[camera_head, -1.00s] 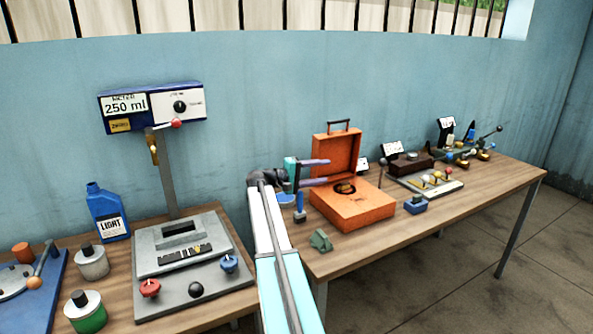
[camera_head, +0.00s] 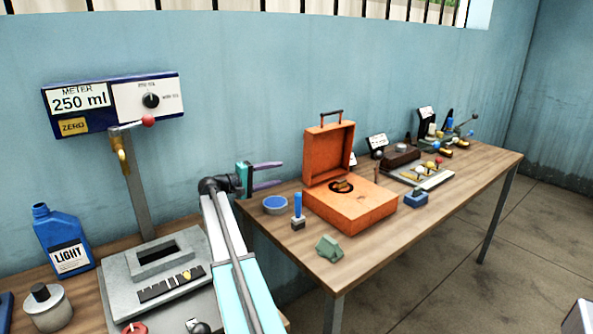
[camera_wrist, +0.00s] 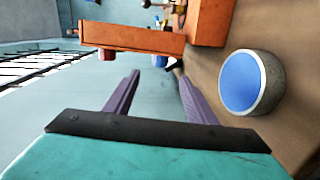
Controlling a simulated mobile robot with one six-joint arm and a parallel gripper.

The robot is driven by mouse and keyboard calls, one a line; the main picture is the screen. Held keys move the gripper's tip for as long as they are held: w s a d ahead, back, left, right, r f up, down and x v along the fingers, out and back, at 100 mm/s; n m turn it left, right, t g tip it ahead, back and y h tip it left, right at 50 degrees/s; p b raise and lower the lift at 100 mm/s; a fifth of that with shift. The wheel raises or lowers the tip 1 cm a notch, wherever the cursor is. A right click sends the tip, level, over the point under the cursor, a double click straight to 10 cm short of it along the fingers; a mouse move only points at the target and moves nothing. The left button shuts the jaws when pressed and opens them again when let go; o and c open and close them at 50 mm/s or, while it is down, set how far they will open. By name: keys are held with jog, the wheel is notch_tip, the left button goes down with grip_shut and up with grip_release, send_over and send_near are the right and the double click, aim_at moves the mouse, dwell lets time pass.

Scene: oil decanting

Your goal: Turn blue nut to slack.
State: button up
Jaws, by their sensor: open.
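No part is clearly recognisable as the blue nut; small blue parts among the fittings (camera_head: 449,124) at the bench's far end are too small to tell. My gripper (camera_head: 280,173) is open and empty, held above the left end of the right bench, left of the orange case (camera_head: 350,207). In the wrist view its two purple fingers (camera_wrist: 158,76) are apart with nothing between them. A round grey pot with a blue top (camera_head: 275,204) stands below the gripper. It also shows right of the fingers in the wrist view (camera_wrist: 240,82).
A blue-handled tool (camera_head: 298,208), a green block (camera_head: 328,248) and a blue box (camera_head: 415,199) stand around the case. The meter (camera_head: 113,103), oil bottle (camera_head: 64,240) and grey stand (camera_head: 150,268) are at left. Bare wood (camera_head: 280,233) shows at the bench's near left.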

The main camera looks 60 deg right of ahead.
aim_at(303, 167)
jog(key=shift+w, duration=0.15)
jog(key=shift+d, duration=0.1)
jog(key=shift+p+x, duration=1.15)
jog(key=shift+x, duration=5.65)
jog(key=c, duration=0.9)
jog(key=shift+c, duration=0.7)
jog(key=shift+f, duration=0.1)
